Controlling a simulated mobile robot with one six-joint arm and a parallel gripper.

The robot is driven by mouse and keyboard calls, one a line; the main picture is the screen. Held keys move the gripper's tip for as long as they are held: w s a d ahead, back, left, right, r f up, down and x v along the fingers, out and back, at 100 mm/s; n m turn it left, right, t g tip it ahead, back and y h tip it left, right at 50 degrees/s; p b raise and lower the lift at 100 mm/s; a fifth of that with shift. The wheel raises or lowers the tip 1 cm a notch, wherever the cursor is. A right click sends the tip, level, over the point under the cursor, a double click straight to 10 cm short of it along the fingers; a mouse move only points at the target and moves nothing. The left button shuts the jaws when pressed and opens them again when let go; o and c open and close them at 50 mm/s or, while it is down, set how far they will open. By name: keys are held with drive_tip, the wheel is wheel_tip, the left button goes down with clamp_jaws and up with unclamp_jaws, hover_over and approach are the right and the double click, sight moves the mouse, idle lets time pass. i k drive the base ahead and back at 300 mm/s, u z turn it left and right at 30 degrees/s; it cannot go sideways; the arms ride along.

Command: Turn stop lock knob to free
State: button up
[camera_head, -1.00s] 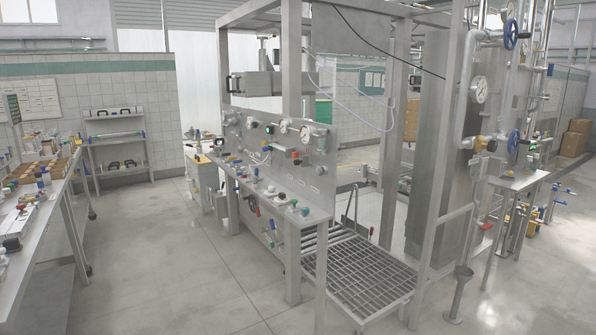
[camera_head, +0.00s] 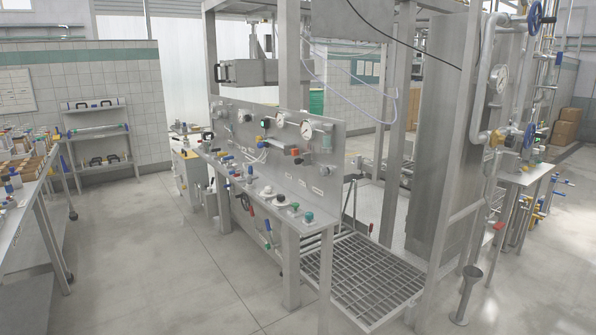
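A steel control panel (camera_head: 343,150) stands in the middle of the head view, with gauges, knobs and small valves on its upright face. A narrow shelf (camera_head: 318,217) along its front carries several knobs, among them a green one (camera_head: 308,216), a dark red one (camera_head: 280,198) and a white one (camera_head: 267,190). I cannot tell which of these is the stop lock knob, nor its setting; they are too small to read. My gripper and arm are not in view.
A workbench (camera_head: 42,205) with small parts stands at the left. A floor grating (camera_head: 365,280) and a steel funnel stand (camera_head: 467,290) lie at the right of the panel. Pipes with blue handwheels (camera_head: 535,16) rise at the far right. The floor (camera_head: 170,260) between bench and panel is clear.

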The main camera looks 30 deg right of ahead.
sight(323, 171)
drive_tip(key=u, duration=0.4)
drive_tip(key=i, duration=1.4)
drive_tip(key=u, duration=0.15)
